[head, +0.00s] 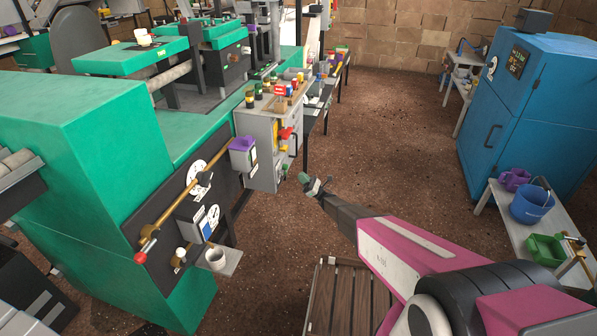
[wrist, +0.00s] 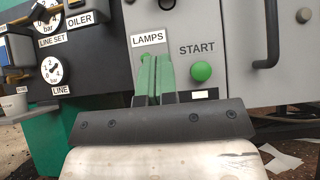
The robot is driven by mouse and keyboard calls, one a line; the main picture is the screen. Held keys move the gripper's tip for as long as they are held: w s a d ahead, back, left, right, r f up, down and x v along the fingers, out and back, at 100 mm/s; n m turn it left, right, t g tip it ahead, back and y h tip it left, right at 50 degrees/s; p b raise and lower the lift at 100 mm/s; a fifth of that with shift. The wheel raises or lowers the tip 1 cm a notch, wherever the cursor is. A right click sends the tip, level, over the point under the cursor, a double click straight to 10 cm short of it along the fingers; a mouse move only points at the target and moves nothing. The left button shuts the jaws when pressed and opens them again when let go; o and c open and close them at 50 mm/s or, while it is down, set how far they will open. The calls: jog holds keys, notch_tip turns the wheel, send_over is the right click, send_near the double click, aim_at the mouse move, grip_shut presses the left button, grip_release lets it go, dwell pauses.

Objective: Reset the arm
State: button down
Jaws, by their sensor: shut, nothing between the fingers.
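My gripper (head: 312,185) is at the end of my pink and grey arm, held in the air over the floor in the head view. In the wrist view its two green fingers (wrist: 155,78) are pressed together with nothing between them. Beyond the fingertips is a grey control panel (wrist: 228,45) with a "LAMPS" label, a "START" label and a green button (wrist: 201,71). The fingertips overlap the panel just below the "LAMPS" label in the picture. I cannot tell from this view how far apart they are.
A large green machine (head: 85,140) with gauges and levers stands at the left. A grey cabinet (head: 261,150) with a red handle is near my gripper. A blue cabinet (head: 530,110) and a bench with a blue bucket (head: 531,206) are at the right. The brown floor (head: 390,130) between is clear.

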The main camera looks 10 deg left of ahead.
jog(key=shift+d+f, duration=0.1)
jog(key=shift+d, duration=0.1)
jog(key=w+d+r+m+t+h, duration=0.45)
jog(key=m+t+h, duration=0.25)
jog(key=m, duration=0.3)
jog(key=w+d+r+m+t+h, duration=0.3)
jog(key=d+m+t+h, duration=0.35)
jog(key=m, duration=0.35)
jog(key=s+d+r+m+g+h, duration=0.1)
jog(key=s+d+m+g+h, duration=0.1)
jog(key=d+m+h, duration=1)
jog(key=s+d+m+g+h, duration=0.2)
jog(key=s+d+m+g, duration=0.3)
jog(key=s+d+m, duration=0.6)
jog(key=s+d+r+m+g, duration=0.2)
jog(key=s+m+g, duration=0.2)
jog(key=s, duration=0.6)
jog(key=s+d+r+m+g, duration=0.2)
jog(key=s+m+g, duration=0.3)
jog(key=s, duration=0.5)
jog(key=shift+s+d+r+m+y, duration=0.25)
jog(key=shift+d+r+m+y, duration=0.1)
jog(key=shift+r+m, duration=0.15)
